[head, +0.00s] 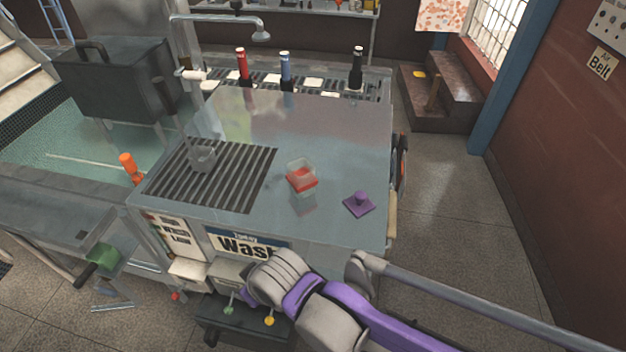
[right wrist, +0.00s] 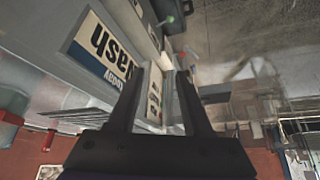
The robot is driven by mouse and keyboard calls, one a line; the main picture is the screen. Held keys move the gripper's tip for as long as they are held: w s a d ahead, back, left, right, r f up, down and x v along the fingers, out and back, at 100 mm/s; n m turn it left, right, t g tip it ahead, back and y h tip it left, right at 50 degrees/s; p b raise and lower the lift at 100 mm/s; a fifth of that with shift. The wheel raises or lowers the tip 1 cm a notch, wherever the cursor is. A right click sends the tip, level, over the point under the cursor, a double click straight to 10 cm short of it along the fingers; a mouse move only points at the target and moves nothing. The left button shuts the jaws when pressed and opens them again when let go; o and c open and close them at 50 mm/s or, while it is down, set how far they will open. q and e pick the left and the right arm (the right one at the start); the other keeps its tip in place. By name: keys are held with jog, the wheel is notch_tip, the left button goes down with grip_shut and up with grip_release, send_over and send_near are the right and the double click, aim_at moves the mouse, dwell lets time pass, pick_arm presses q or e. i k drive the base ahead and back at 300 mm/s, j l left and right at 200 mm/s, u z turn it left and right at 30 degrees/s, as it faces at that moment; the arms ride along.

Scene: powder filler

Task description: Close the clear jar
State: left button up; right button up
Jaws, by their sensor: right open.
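The clear jar (head: 301,184) is a small square see-through container with red contents. It stands upright on the metal table, right of the dark grating, and its top looks uncovered. A purple square lid with a knob (head: 359,204) lies on the table to the right of the jar, apart from it. My right arm comes in from the lower right. Its hand is in front of the table, below the jar in the head view, touching neither jar nor lid. In the right wrist view my right gripper (right wrist: 158,78) is open with nothing between its fingers. My left gripper is not in view.
The metal table (head: 330,125) is mostly clear around the jar and lid. A grey cup (head: 203,158) stands on the grating (head: 225,185). Red, blue and black handles (head: 243,64) line the back. The "Wash" sign (head: 246,246) and coloured knobs are on the front.

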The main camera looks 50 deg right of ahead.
aim_at(302, 180)
jog(key=k+z, duration=0.2)
jog(key=z, duration=1.4)
